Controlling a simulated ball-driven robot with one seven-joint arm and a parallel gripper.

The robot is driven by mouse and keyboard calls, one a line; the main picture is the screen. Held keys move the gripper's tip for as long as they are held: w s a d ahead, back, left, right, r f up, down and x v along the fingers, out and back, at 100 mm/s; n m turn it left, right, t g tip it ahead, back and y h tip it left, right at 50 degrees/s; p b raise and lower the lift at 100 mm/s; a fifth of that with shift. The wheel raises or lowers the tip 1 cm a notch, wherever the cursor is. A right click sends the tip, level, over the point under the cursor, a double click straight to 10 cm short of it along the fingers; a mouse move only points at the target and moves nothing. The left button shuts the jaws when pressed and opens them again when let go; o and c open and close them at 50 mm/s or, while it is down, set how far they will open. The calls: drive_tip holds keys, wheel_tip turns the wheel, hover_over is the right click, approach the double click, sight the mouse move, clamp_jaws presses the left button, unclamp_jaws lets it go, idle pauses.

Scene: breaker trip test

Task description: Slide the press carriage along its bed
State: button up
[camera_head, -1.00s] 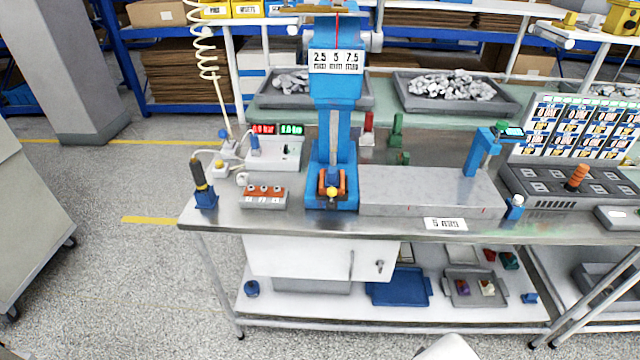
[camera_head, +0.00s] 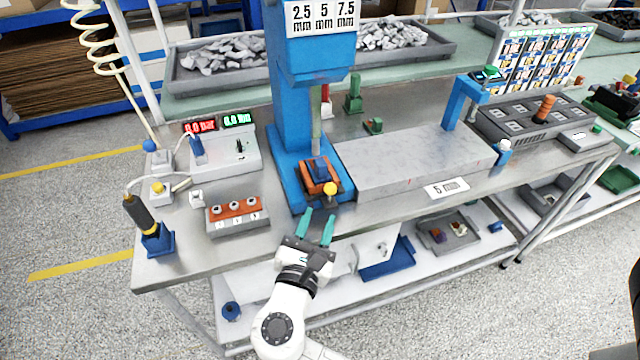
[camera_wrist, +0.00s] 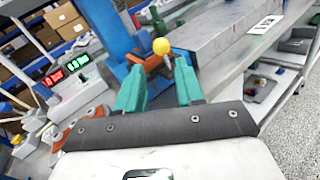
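The press carriage, an orange block with a blue top (camera_head: 320,178) and a yellow ball knob (camera_head: 330,188) at its front, sits at the foot of the blue press (camera_head: 290,110). The grey bed (camera_head: 410,160) runs to the right of it. My gripper (camera_head: 318,218) is open in front of the carriage, its green fingers apart and empty. In the wrist view the yellow knob (camera_wrist: 161,46) appears just beyond the fingertips, between them, with the orange carriage (camera_wrist: 150,64) behind. I cannot tell whether the fingers touch it.
A three-button orange panel (camera_head: 237,208) and a gauge box (camera_head: 222,150) stand left of the press. A blue-based handle tool (camera_head: 155,238) is at the left table corner. A "5 mm" label (camera_head: 447,187) lies along the bed front. A blue post (camera_head: 463,100) rises at the bed's right.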

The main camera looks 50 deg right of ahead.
sight(329, 194)
drive_tip(key=p+x, duration=0.1)
drive_tip(key=x, duration=0.8)
drive_tip(key=shift+w+d, duration=0.1)
drive_tip(key=shift+d, duration=0.25)
drive_tip(key=shift+c, duration=0.3)
clamp_jaws()
